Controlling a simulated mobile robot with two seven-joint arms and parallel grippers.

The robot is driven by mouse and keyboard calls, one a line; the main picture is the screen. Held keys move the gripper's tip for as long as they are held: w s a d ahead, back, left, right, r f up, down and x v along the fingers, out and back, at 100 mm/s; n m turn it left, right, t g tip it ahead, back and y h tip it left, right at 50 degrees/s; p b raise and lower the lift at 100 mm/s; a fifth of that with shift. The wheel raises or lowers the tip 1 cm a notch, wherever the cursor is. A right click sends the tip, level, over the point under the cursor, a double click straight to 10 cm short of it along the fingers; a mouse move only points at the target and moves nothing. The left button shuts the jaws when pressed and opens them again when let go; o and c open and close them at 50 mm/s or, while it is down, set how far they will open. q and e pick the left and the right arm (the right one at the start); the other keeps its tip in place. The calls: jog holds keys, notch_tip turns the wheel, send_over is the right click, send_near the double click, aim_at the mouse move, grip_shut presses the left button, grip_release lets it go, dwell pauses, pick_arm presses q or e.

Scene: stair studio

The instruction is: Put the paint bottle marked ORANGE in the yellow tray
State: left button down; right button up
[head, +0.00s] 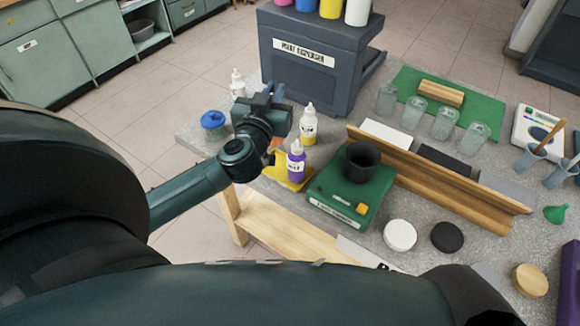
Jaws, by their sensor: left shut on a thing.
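My left gripper (270,118) is over the left end of the bench, beyond the yellow tray (284,180). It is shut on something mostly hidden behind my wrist. A small orange patch (276,142) shows just below the gripper, and I take it for the ORANGE paint bottle; its label is not visible. The yellow tray lies at the bench's near edge, partly covered by my wrist and a purple bottle (296,164). The purple bottle stands upright at the tray's right side. My right gripper is not in view.
A white bottle with yellow contents (309,128) stands behind the purple one. A green scale (345,205) with a black cup (362,160) is right of the tray. A blue-lidded jar (213,122) and a white bottle (237,85) stand left. A grey paint dispenser (310,70) rises behind.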

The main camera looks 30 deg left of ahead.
pick_arm(q)
jog(key=shift+w+a, duration=0.1)
notch_tip(320, 180, down, 6)
jog(key=shift+a+r+b, duration=0.1)
jog(key=shift+b, duration=1.15)
jog(key=shift+f, duration=0.2)
notch_tip(320, 180, down, 3)
jog(key=shift+f+b, duration=0.1)
jog(key=shift+b, duration=0.8)
jog(key=shift+f, duration=0.3)
jog(key=shift+r, duration=0.1)
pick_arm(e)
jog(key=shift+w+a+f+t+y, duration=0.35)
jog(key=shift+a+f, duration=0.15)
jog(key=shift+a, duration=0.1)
